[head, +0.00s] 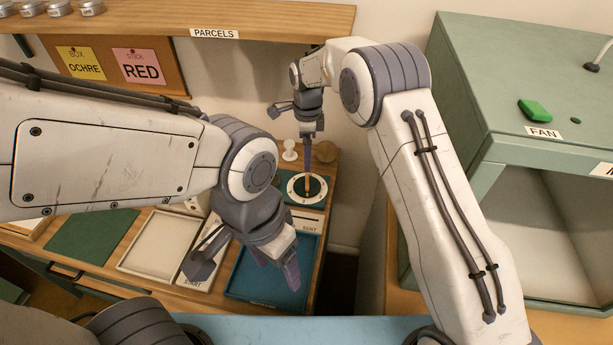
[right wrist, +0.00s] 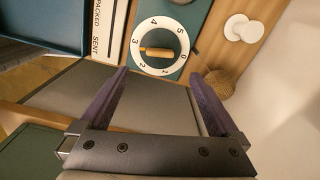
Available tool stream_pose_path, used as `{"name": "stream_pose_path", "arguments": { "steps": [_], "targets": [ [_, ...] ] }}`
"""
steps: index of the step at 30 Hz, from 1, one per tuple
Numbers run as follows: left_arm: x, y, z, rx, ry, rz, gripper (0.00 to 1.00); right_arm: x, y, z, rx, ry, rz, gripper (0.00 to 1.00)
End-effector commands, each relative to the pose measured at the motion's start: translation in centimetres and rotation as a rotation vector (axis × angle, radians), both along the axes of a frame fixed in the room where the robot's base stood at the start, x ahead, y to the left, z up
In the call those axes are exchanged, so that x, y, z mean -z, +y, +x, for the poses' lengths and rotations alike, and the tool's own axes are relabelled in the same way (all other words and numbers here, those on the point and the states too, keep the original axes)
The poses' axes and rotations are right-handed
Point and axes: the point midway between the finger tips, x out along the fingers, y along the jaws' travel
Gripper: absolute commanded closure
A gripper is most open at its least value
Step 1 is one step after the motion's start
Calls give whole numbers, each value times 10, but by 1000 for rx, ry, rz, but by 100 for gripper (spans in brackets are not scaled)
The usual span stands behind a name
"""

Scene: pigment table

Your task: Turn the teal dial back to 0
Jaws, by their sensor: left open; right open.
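The teal dial (head: 316,188) sits at the right end of the wooden bench, with a white numbered ring and a wooden grip bar. In the right wrist view the dial (right wrist: 172,43) shows numbers 0 to 5, and its bar (right wrist: 157,52) lies nearly level across the middle. One bar end points near 3, the other towards 0; I cannot tell which end is the pointer. My right gripper (head: 307,165) is above the dial, its open, empty fingers (right wrist: 160,72) spread with the dial ahead between their tips. My left gripper (head: 275,266) is open over the blue tray.
The blue tray (head: 240,284) and a PACKED/SENT card (right wrist: 109,35) lie near the dial. A white knob (head: 290,150) and a brown woven ball (right wrist: 219,83) stand beside it. A shelf (head: 280,20) overhangs behind; a green cabinet (head: 490,85) stands right.

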Motion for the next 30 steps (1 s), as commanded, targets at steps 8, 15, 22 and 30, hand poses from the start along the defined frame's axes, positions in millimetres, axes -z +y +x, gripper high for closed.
{"name": "stream_pose_path", "arguments": {
  "steps": [8, 15, 22, 30],
  "targets": [
    [-11, 0, 0, 0, 0, 0, 32, 39, -1, -1, 2, 5, -2, 3],
    [-20, 0, 0, 0, 0, 0, 32, 81, -1, -1, 1, 3, -1, 3],
    [-24, 0, 0, 0, 0, 0, 32, 100, 0, 0, 0, 0, 0, 3],
    [-23, 0, 0, 0, 0, 0, 32, 102, 0, 0, 0, -1, 1, 3]
  ]
}}
